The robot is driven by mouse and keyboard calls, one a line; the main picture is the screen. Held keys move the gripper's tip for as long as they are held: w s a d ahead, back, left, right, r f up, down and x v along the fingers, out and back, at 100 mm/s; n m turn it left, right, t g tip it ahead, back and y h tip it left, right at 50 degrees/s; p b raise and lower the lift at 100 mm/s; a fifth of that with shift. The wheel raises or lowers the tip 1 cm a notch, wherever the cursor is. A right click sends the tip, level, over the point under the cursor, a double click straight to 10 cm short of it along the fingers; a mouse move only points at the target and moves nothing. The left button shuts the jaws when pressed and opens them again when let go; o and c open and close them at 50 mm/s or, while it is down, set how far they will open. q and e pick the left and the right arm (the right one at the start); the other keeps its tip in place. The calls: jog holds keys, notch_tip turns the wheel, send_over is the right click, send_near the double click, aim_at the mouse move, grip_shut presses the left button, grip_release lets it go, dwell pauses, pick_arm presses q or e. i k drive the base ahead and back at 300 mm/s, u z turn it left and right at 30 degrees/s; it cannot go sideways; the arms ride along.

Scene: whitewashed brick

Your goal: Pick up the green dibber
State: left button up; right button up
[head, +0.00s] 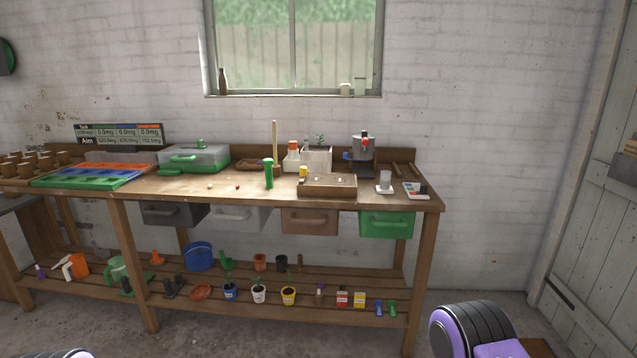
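An upright green piece, which looks like the green dibber (268,174), stands on the wooden workbench (225,187) near its front edge, around the middle. It is small in the picture, so its exact shape is hard to tell. Nothing holds it. Neither of my grippers is in view; only parts of my arms show at the bottom left and bottom right, well in front of the bench.
A wooden tray (315,190) stands right of the green piece, and a grey case with green handle (193,158) to its left. A tall wooden stick (275,143) stands behind. Drawers (386,225) hang below; pots fill the lower shelf (190,313). The floor in front is clear.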

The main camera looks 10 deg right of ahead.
aim_at(268, 162)
jog(key=u, duration=0.4)
jog(key=i, duration=1.35)
jog(key=z, duration=0.35)
